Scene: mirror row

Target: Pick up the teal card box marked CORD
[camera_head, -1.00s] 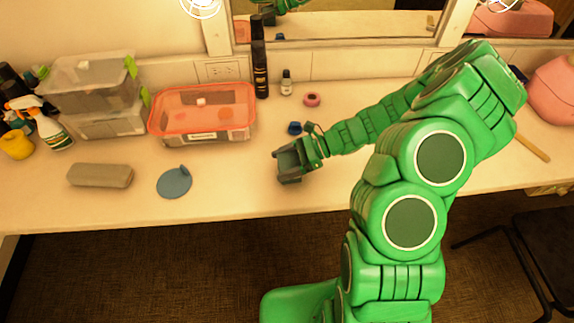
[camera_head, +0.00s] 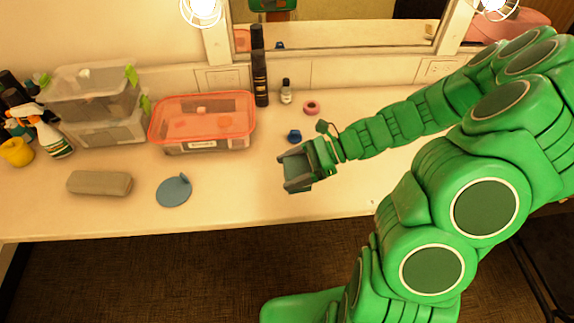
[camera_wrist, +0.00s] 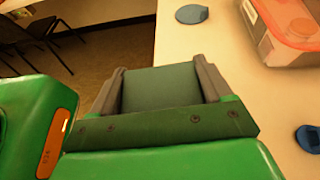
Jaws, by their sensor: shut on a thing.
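My gripper (camera_head: 290,171) is above the front part of the counter, right of the blue round disc. Its two grey fingers are shut on a dark teal box (camera_wrist: 160,88), which fills the space between them in the wrist view. In the head view the box (camera_head: 299,170) shows as a dark teal patch between the fingers. The face I see is plain; no CORD lettering can be read.
On the counter (camera_head: 235,193) are a grey case (camera_head: 99,183), a blue disc (camera_head: 174,191), an orange-lidded container (camera_head: 203,122), a blue cap (camera_head: 294,136), a pink ring (camera_head: 311,107), a small bottle (camera_head: 286,92) and a black can (camera_head: 259,75). Stacked bins (camera_head: 95,105) stand left.

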